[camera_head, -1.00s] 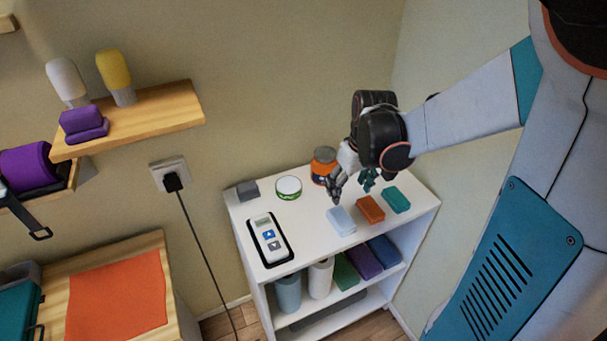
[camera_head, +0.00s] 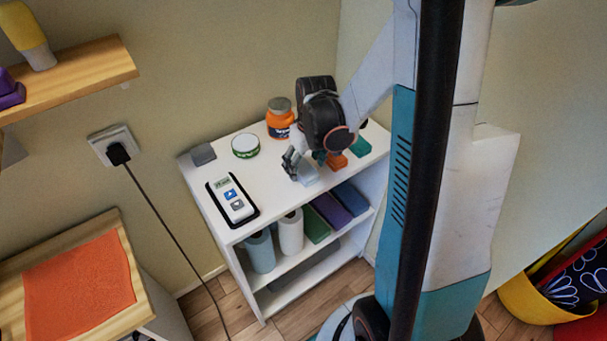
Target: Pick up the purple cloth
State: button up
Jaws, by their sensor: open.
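A purple folded cloth (camera_head: 331,210) lies on the middle shelf of the white shelf unit (camera_head: 221,222), between a green one (camera_head: 315,226) and a blue one (camera_head: 350,198). My gripper (camera_head: 304,164) is open above the unit's top board, close to a light blue block (camera_head: 307,176). It is higher than the purple cloth, and no contact with the cloth shows. Whether the fingers touch the block cannot be told.
An orange block (camera_head: 337,161) and a teal block (camera_head: 360,147) lie on the top board. A white device (camera_head: 232,200), a green-rimmed tin (camera_head: 245,146), an orange jar (camera_head: 279,118) and a grey block (camera_head: 202,155) stand there too. Rolls (camera_head: 290,232) stand left of the cloths.

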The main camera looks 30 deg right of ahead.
aim_at(304, 168)
notch_tip(304, 168, down, 2)
jog(key=shift+w+f, duration=0.1)
jog(key=shift+w, duration=0.05)
jog(key=c, duration=1.2)
jog(key=shift+c, duration=0.2)
notch_tip(304, 168, up, 20)
jog(key=p, duration=0.6)
jog(key=shift+p, duration=0.35)
